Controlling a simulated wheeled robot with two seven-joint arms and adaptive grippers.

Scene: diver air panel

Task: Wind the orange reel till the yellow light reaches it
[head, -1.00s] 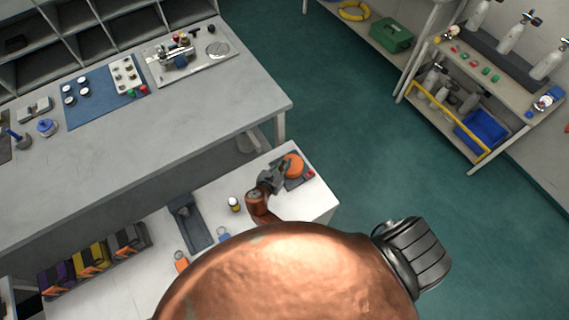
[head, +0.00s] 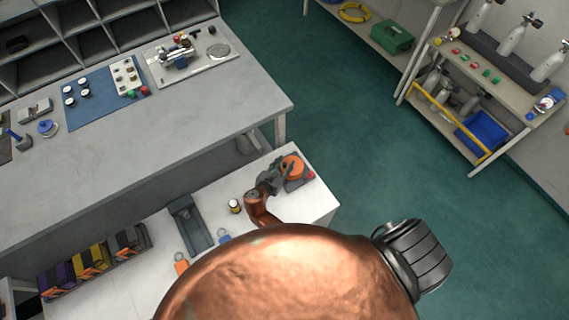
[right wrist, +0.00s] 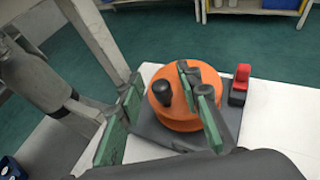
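The orange reel (head: 292,165) sits on a dark grey base near the right end of the white bench. In the right wrist view the reel (right wrist: 180,122) shows a black crank knob (right wrist: 163,91) on its top. My right gripper (right wrist: 158,74) is open, with green-padded fingers apart on either side of the knob; one finger lies over the reel's top and the other is left of it. In the head view the right gripper (head: 277,178) is at the reel's left side. I cannot make out a lit yellow light. My left gripper is not in view.
A red part (right wrist: 240,82) stands right of the reel. A small yellow, black and white item (head: 235,206) and a dark grey tray (head: 190,224) lie to the left on the bench. Purple, yellow and grey boxes (head: 92,262) stand further left. A longer grey bench (head: 200,110) lies behind.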

